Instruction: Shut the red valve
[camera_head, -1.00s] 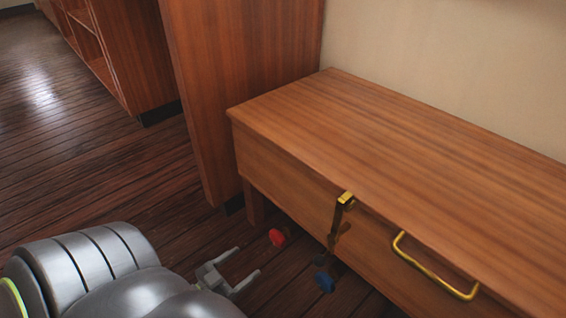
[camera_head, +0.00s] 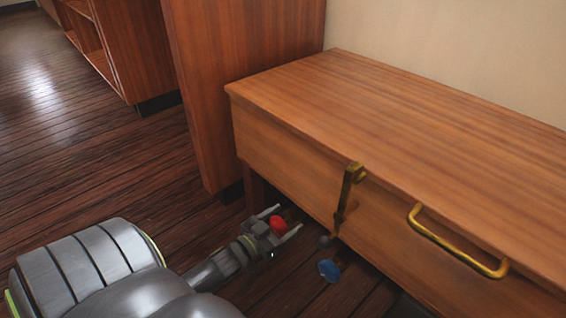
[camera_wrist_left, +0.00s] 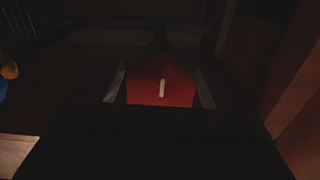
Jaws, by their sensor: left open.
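The red valve (camera_head: 278,225) is a small red knob low beside the front left leg of the wooden bench. My left gripper (camera_head: 284,222) is open, with one finger on either side of the knob in the head view. In the dark left wrist view, the red valve (camera_wrist_left: 162,82) fills the space between the two fingertips (camera_wrist_left: 160,88), and a short pale mark shows on its face. I cannot tell whether the fingers touch it. My right gripper is not in view.
A blue knob (camera_head: 329,270) sits just right of the red one. A brass latch (camera_head: 347,195) and brass handle (camera_head: 455,245) stick out from the bench front (camera_head: 290,165). A wooden cabinet side (camera_head: 215,90) stands behind. The floor (camera_head: 90,160) at left is clear.

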